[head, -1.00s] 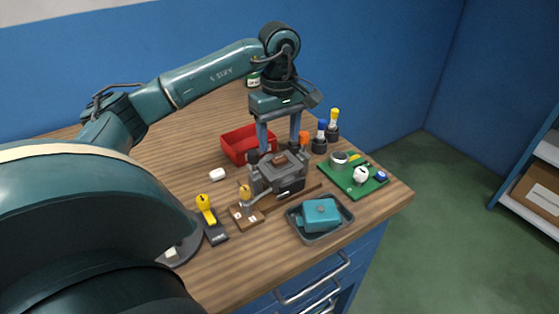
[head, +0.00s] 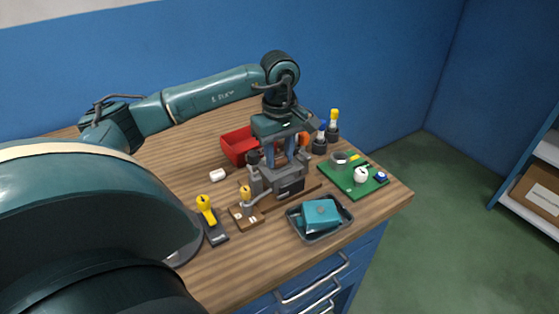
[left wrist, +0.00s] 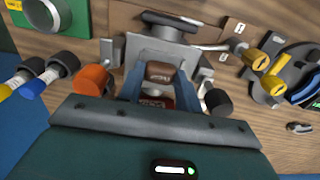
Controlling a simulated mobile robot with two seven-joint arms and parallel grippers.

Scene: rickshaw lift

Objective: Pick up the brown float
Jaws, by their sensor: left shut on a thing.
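The brown float (left wrist: 160,72) is a small block with rounded edges, at the top of a grey metal fixture (head: 290,183). In the left wrist view it sits between the two blue-grey fingers of my left gripper (left wrist: 159,84). In the head view my left gripper (head: 283,153) points down over the fixture, its fingers at its top, and the float is mostly hidden there. The gripper is shut on the float, which is still at the fixture. The fixture also shows in the left wrist view (left wrist: 158,48). My right gripper is not in view.
Close by are a red bin (head: 238,147), an orange knob (left wrist: 91,79) and bottles with blue and yellow tops (head: 333,128). A green board (head: 340,180) is to the right. A dark tray (head: 347,221) with a teal block (head: 320,214) is in front. A yellow-handled clamp (head: 208,213) is left.

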